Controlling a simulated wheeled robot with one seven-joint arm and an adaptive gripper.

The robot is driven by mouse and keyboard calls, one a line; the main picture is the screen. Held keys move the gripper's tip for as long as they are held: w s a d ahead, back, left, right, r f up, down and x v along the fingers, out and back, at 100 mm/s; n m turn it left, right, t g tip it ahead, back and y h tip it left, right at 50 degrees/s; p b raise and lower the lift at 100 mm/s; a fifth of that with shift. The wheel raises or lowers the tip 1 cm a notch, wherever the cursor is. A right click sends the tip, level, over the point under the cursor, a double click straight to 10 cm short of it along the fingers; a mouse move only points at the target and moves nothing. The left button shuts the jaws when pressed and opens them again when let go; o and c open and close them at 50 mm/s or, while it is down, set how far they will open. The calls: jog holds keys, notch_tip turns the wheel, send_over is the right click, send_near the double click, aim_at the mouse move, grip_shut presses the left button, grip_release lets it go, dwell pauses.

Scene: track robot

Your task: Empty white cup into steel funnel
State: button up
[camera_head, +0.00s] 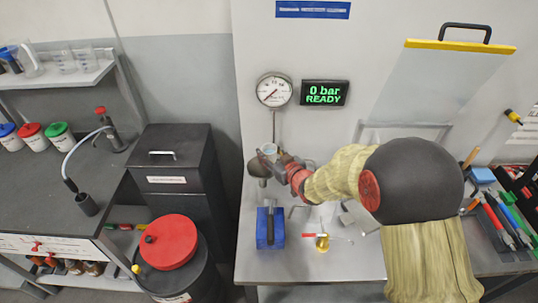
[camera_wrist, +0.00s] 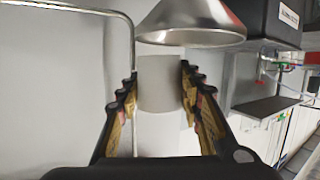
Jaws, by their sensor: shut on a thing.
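The white cup (camera_head: 269,148) is between the fingers of my gripper (camera_head: 282,159) in the head view. In the wrist view, my gripper (camera_wrist: 159,84) is shut on the cup (camera_wrist: 160,88), with a finger on each side. The cup's contents are not visible, and its exact tilt is hard to tell. The steel funnel (camera_head: 257,168) is close beside and below the cup in the head view, partly hidden by the cup and gripper. Its wide metal cone (camera_wrist: 190,22) shows at the top of the wrist view, close to the cup's end.
A thin metal pipe (camera_wrist: 131,60) runs along the left of the wrist view. A gauge (camera_head: 274,90) and a display reading "0 bar READY" (camera_head: 325,94) are on the wall behind. A blue block (camera_head: 270,228) and a small brass piece (camera_head: 322,243) stand on the bench.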

jog(key=shift+w+d+f+n+t+h+b, duration=0.15)
jog(key=shift+n+t+h+b, duration=0.15)
jog(key=shift+n+b, duration=0.75)
jog(key=shift+s+d+n+t+h+b, duration=0.1)
jog(key=shift+n+t+h+b, duration=0.3)
jog(key=shift+b, duration=1)
jog(key=shift+n+b, duration=0.35)
jog(key=shift+b, duration=0.1)
jog(key=shift+r+n+t+h+b, duration=0.25)
jog(key=shift+n+b, duration=0.65)
jog(key=shift+b, duration=1.25)
jog(key=shift+r+n+t+h+b, duration=0.3)
jog(key=shift+n+b, duration=0.6)
jog(key=shift+b, duration=1.2)
jog(key=shift+n+h, duration=0.25)
jog(key=shift+n, duration=0.35)
jog(key=n, duration=0.1)
jog(key=n+t, duration=0.1)
jog(key=n, duration=0.1)
jog(key=r+n+t, duration=0.1)
jog(key=shift+a+r+n, duration=0.1)
jog(key=shift+a+n, duration=0.3)
jog(key=shift+s+a, duration=0.15)
jog(key=shift+s, duration=0.05)
